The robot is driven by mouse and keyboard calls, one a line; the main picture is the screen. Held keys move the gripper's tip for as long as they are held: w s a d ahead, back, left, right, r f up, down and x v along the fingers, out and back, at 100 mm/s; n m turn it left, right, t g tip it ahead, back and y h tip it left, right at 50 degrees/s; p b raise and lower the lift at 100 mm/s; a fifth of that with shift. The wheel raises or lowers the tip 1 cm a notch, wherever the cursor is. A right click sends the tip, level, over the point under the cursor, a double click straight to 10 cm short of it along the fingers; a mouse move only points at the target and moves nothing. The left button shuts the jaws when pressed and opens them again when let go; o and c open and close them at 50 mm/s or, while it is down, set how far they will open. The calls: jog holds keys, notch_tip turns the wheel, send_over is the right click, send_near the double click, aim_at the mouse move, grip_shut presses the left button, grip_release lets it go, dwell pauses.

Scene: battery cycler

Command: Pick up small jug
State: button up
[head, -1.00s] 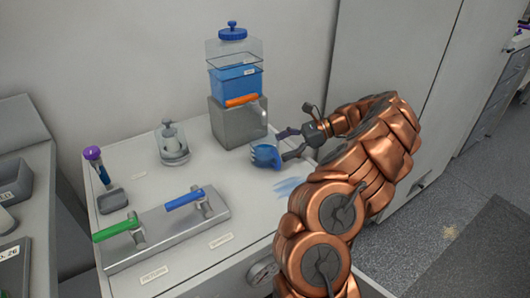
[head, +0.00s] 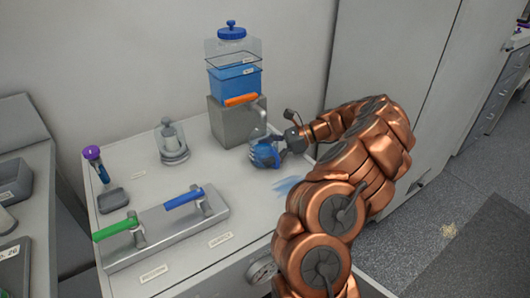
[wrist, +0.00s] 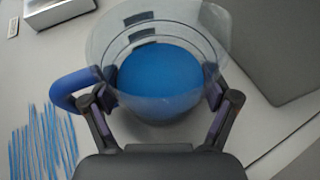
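The small jug (head: 262,155) is clear, with blue liquid inside. It is at the front right of the grey block on the bench top. My gripper (head: 268,150) is around it from the right. In the wrist view the jug (wrist: 160,75) fills the space between the two fingers of my gripper (wrist: 160,97), and both pads appear to press against its sides. Its blue handle (wrist: 70,88) sticks out to the left, beside the left finger. I cannot tell whether its base is off the bench.
A blue-lidded tank (head: 235,80) with an orange tap handle (head: 241,100) stands on the grey block (head: 232,125), close behind the jug. A glass vessel (head: 173,150) stands to the left. A rack with green and blue handles (head: 165,228) is in front. Blue streaks (head: 290,186) mark the bench.

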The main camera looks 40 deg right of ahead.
jog(key=c, duration=0.7)
jog(key=shift+r, duration=0.2)
jog(key=shift+r, duration=1.5)
jog(key=s+d, duration=0.2)
jog(key=d, duration=0.1)
jog(key=s+d, duration=0.2)
jog(key=d, duration=0.1)
jog(key=s+d+r, duration=0.1)
jog(key=s+d, duration=0.1)
jog(key=shift+s+d, duration=0.3)
jog(key=shift+d, duration=0.1)
jog(key=shift+s+d+r+p, duration=0.2)
jog(key=shift+s+d+p, duration=0.5)
jog(key=shift+d+p, duration=0.15)
jog(key=shift+s+d+r+p, duration=0.15)
jog(key=shift+s+d+p, duration=0.55)
jog(key=shift+d, duration=0.2)
jog(key=shift+s+d, duration=0.1)
jog(key=shift+d, duration=0.05)
